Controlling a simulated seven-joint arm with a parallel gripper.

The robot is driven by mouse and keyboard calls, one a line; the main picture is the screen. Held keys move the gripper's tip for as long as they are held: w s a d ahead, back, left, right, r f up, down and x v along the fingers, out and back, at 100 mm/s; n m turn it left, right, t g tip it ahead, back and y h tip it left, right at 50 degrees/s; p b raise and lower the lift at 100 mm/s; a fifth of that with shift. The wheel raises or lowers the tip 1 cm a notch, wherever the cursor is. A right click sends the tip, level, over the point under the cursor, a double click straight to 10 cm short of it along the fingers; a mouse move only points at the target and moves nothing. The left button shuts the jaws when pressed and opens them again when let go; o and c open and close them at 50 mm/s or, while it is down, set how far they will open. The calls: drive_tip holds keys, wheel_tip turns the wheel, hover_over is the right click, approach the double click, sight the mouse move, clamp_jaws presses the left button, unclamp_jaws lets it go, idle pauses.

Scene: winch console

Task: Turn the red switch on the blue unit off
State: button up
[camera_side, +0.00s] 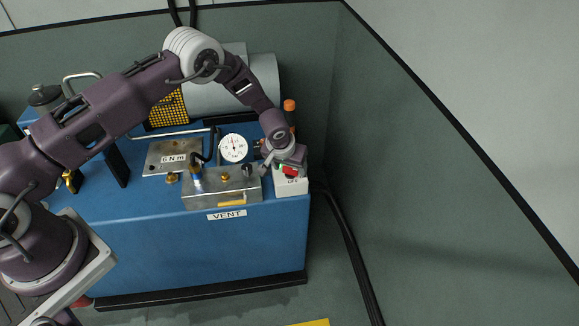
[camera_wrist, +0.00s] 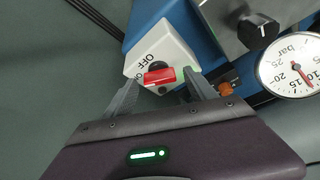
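The red switch (camera_side: 290,171) sits on a white box (camera_side: 291,187) at the right front corner of the blue unit (camera_side: 200,240). In the wrist view the red switch (camera_wrist: 159,76) is a bar on a dark round hub, on the white box (camera_wrist: 148,51) with the label OFF and a partly covered second label. My gripper (camera_wrist: 158,88) is open. Its two fingers stand apart on either side of the red bar, the left one near the box's lower left edge. I cannot tell whether either finger touches the switch.
A round pressure gauge (camera_side: 234,148) and a metal block with a black knob (camera_wrist: 258,30) stand beside the switch box. An orange-topped post (camera_side: 289,106) rises behind it. Black cables (camera_side: 345,235) run down the unit's right side. Floor to the right is clear.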

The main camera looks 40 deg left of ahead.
drive_tip(key=c, duration=1.3)
drive_tip(key=m+h, duration=0.1)
drive_tip(key=m, duration=0.3)
drive_tip(key=m+h, duration=0.1)
drive_tip(key=m, duration=0.1)
drive_tip(key=shift+a+m+h, duration=0.25)
drive_tip(key=shift+m+h, duration=0.05)
drive_tip(key=m+h, duration=0.1)
drive_tip(key=m, duration=0.1)
drive_tip(key=m+g, duration=0.1)
drive_tip(key=m, duration=0.2)
drive_tip(key=shift+w+a+h, duration=0.1)
drive_tip(key=shift+h, duration=0.3)
drive_tip(key=shift+m, duration=0.3)
drive_tip(key=o, duration=1.4)
drive_tip(key=shift+r, duration=0.15)
